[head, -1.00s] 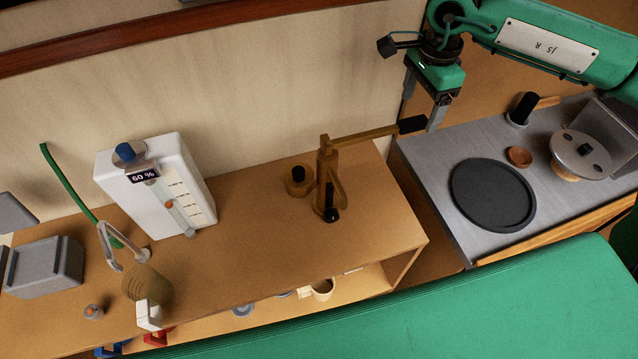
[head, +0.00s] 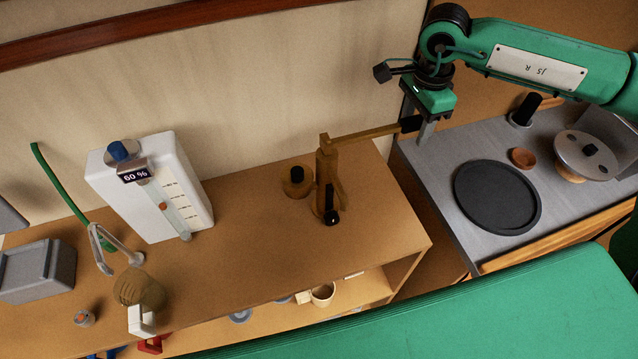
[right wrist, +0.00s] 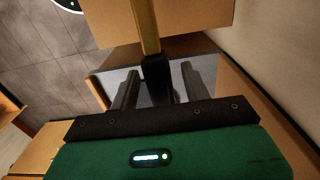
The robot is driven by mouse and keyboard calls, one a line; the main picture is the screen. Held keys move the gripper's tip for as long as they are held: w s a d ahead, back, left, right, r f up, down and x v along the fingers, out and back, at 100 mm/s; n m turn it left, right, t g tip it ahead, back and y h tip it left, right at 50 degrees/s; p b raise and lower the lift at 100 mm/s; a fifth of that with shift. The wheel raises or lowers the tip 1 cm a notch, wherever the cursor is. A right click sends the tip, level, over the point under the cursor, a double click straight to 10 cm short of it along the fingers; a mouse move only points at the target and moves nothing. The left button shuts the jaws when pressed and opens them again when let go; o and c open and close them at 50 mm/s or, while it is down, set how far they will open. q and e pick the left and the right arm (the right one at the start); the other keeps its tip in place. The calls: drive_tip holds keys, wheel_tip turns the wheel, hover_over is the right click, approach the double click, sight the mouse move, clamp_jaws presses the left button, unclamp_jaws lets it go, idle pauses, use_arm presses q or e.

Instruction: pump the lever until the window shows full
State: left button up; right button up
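The brass hand pump (head: 327,185) stands upright on the wooden bench. Its lever (head: 362,134) points right and slightly up, ending in a black grip (head: 411,124). The white tank (head: 180,175) at left bears a small dark window (head: 135,174) reading "60 %". A clear gauge with an orange marker (head: 163,206) runs down its front. My right gripper (head: 433,128) is at the lever's end. In the right wrist view its fingers (right wrist: 159,78) stand either side of the black grip, with slim gaps showing; contact is unclear. My left gripper is not in view.
A brass knob-topped piece (head: 297,181) stands left of the pump. A metal counter at right holds a black round plate (head: 497,197). A grey bin (head: 38,271) and a hose are at left. A cup (head: 322,294) sits on the lower shelf.

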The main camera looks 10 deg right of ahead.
clamp_jaws()
